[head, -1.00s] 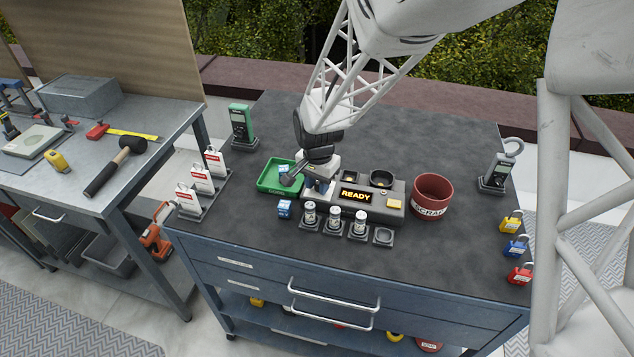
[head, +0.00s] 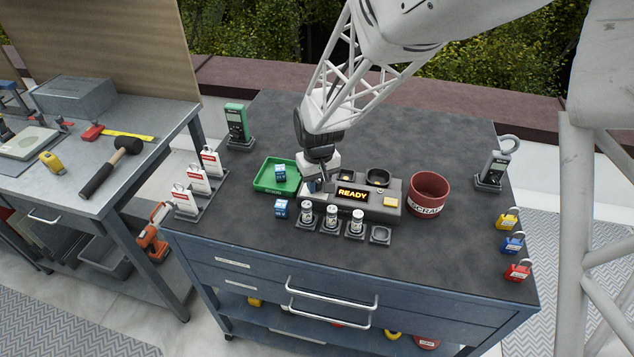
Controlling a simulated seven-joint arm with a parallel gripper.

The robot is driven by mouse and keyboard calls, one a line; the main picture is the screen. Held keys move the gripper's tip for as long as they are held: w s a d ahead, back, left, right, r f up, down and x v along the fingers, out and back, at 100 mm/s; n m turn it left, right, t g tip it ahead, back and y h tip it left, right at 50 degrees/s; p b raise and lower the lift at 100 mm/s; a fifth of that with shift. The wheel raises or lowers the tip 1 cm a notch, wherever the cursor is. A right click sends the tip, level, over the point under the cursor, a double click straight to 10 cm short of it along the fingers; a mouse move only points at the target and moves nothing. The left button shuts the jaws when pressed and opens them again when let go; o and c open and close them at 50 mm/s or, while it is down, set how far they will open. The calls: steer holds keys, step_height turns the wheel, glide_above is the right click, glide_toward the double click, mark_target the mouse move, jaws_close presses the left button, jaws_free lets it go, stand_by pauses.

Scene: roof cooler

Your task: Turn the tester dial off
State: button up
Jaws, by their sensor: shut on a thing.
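A dark round socket (head: 378,178) and a yellow label (head: 391,202) show on the tester's top, to the right of my gripper.
A green tray (head: 262,186) with a blue-and-white block (head: 280,172) is left of the tester. Another such block (head: 281,208) sits in front. Several small canisters (head: 331,214) stand in holders before the tester. A red scrap bin (head: 430,188) is right.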

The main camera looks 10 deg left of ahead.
mark_target(320, 182)
steer(key=n, duration=0.4)
steer(key=shift+w+d+n, duration=0.1)
steer(key=shift+d+n, duration=0.1)
steer(key=shift+n, duration=0.2)
steer(key=o, duration=0.9)
steer(key=shift+c, duration=0.2)
steer(key=shift+r, duration=3.9)
